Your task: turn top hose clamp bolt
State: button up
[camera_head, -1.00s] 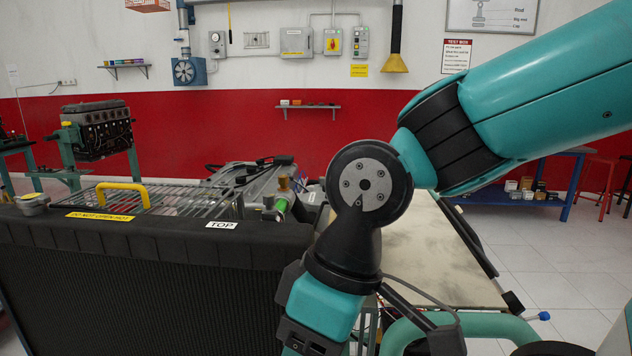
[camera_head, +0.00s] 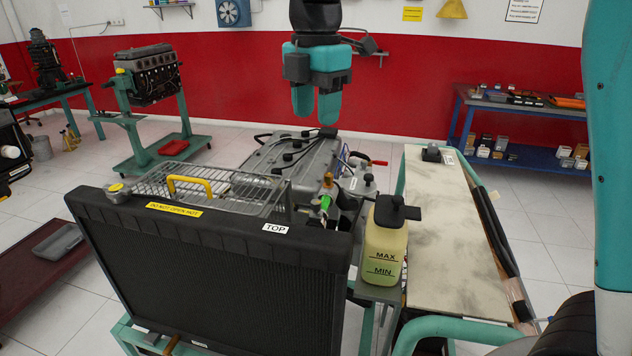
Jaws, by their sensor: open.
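My gripper (camera_head: 317,108) hangs over the engine trainer at the upper middle, fingers pointing down. It is open, with a narrow gap between its teal fingers, and nothing shows between them. The radiator (camera_head: 215,275) stands in front, with a "TOP" label (camera_head: 275,228) on its upper edge. Behind that label is a short green hose piece (camera_head: 325,203) with a brass-coloured fitting on it, below my gripper and nearer the camera. The clamp bolt itself is too small to make out.
A coolant bottle (camera_head: 385,245) with a black cap stands right of the radiator. A wire basket with a yellow handle (camera_head: 190,184) lies behind it. The grey engine cover (camera_head: 285,165) is below my gripper. A pale board (camera_head: 455,240) lies at right, mostly clear.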

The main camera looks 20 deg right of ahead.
aim_at(316, 201)
notch_tip(316, 201, down, 17)
jog(key=p, duration=0.3)
jog(key=shift+f, duration=0.1)
grip_shut()
